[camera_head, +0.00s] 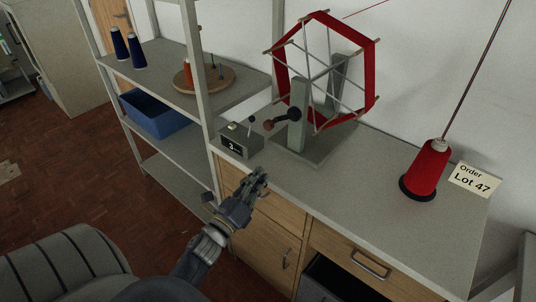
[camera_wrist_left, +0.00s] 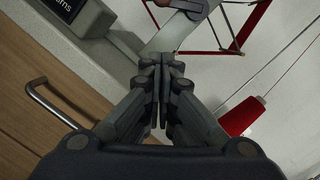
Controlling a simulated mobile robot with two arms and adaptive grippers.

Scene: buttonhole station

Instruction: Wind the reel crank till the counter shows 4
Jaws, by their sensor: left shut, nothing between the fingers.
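The reel (camera_head: 375,70) carries red yarn on a hexagonal frame above a grey stand (camera_head: 298,118) on the worktop. Its crank (camera_head: 283,118) is a dark arm ending in a dark red knob (camera_head: 268,125), pointing left. The counter (camera_head: 233,146) is a small dark box left of the stand; its display appears to read 3. My left gripper (camera_head: 261,177) is shut and empty at the worktop's front edge, in front of the counter and stand and apart from the crank. In the left wrist view its closed fingers (camera_wrist_left: 162,66) point towards the stand's base. My right gripper is out of view.
A red yarn cone (camera_head: 427,170) and a Lot 47 order card (camera_head: 471,181) are on the worktop's right. A small lever with a black ball (camera_head: 251,119) stands by the counter. Shelves (camera_head: 165,66) at left hold spools and a blue bin (camera_head: 158,115). Drawers with handles (camera_head: 370,264) are below.

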